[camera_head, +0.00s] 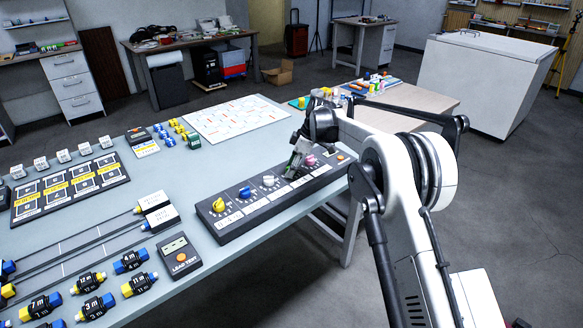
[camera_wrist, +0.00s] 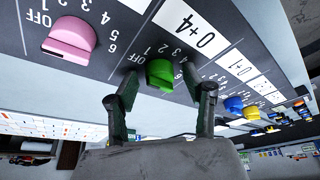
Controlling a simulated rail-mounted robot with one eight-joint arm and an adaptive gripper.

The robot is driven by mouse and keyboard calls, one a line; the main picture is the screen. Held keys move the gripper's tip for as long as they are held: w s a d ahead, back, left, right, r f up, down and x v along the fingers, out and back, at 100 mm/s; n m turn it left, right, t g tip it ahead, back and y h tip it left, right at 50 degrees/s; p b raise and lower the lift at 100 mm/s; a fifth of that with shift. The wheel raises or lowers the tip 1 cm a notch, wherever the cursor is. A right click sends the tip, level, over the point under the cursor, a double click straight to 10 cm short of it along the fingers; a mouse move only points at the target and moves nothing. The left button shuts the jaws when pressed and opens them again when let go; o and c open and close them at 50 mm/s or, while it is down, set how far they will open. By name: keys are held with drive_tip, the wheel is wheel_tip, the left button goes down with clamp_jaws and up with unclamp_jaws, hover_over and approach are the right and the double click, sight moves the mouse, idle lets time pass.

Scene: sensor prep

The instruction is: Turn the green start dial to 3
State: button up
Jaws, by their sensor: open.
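The green start dial (camera_wrist: 160,74) sits on the dark control panel (camera_wrist: 105,62) in the wrist view. Numbers are printed around it, and a white label reading 0+4 (camera_wrist: 187,23) is beside it. My gripper (camera_wrist: 162,88) is open, with one finger on each side of the green dial. I cannot tell whether the fingers touch it. In the head view my gripper (camera_head: 296,160) is over the panel (camera_head: 270,205) and hides the green dial.
A pink dial (camera_wrist: 70,38) is beside the green one; white, blue (camera_wrist: 233,104) and yellow (camera_wrist: 251,113) dials are on the other side. The panel lies along the table's (camera_head: 225,165) front edge. A lead test box (camera_head: 179,257) is left of the panel.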

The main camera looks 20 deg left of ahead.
drive_tip(key=shift+c, duration=0.4)
drive_tip(key=c, duration=1)
drive_tip(key=shift+m, duration=0.3)
drive_tip(key=m+b, duration=0.1)
drive_tip(key=m, duration=0.1)
drive_tip(key=m+t+b, duration=0.1)
drive_tip(key=shift+s+m+t, duration=0.15)
drive_tip(key=shift+m+t, duration=0.15)
drive_tip(key=shift+m, duration=0.1)
drive_tip(key=m+t+b, duration=0.1)
drive_tip(key=m, duration=0.3)
drive_tip(key=shift+a+t, duration=0.1)
drive_tip(key=shift+t, duration=0.3)
drive_tip(key=m+t+h+b, duration=0.1)
drive_tip(key=m, duration=0.4)
drive_tip(key=shift+s, duration=0.1)
drive_tip(key=m+h, duration=0.2)
drive_tip(key=m, duration=0.2)
drive_tip(key=shift+t+b, duration=0.4)
drive_tip(key=shift+m, duration=0.3)
